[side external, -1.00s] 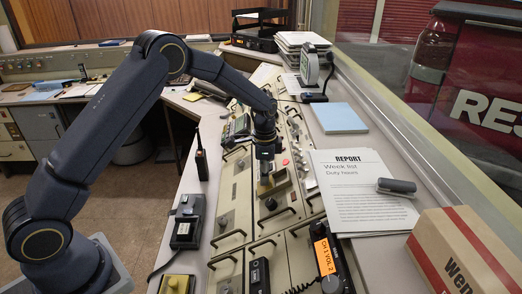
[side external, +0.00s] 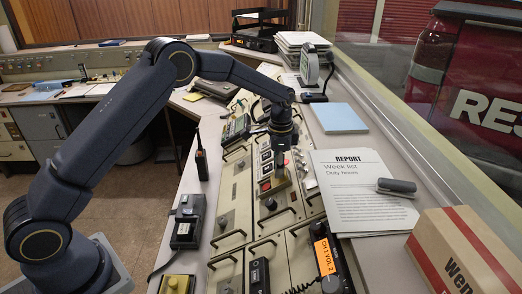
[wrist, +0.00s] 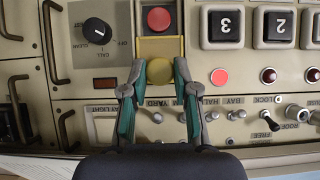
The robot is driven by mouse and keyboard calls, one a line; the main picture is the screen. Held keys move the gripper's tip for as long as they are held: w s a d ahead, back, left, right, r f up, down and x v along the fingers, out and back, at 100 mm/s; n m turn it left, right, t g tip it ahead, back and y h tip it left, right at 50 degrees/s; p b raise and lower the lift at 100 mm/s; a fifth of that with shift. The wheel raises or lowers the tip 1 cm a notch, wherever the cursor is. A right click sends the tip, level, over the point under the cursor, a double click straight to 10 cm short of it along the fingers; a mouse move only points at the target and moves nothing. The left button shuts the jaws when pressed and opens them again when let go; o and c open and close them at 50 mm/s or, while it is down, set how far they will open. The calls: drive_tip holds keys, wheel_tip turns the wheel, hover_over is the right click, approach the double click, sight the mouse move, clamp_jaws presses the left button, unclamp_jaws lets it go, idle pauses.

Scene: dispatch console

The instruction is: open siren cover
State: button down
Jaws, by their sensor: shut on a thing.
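The siren cover is a yellow flap (wrist: 161,47) with a round yellow knob (wrist: 156,71) in the wrist view. My gripper (wrist: 159,68) is shut on the cover, with its fingers on either side of the knob. A red button (wrist: 158,18) on a dark base is uncovered beside the flap. In the side view the red button (side external: 265,186) shows on the console, with my gripper (side external: 281,168) just right of it. The cover looks swung up off the button; its exact angle is hard to tell.
A black rotary knob (wrist: 97,31) and numbered keys (wrist: 223,26) flank the button. A row of small switches, including a toggle lever (wrist: 269,120), lies near my fingers. Papers (side external: 355,195) and a carton (side external: 455,255) lie to the right.

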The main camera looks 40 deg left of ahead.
drive_tip(key=c, duration=0.8)
unclamp_jaws()
drive_tip(key=shift+c, duration=0.2)
wheel_tip(320, 180, up, 12)
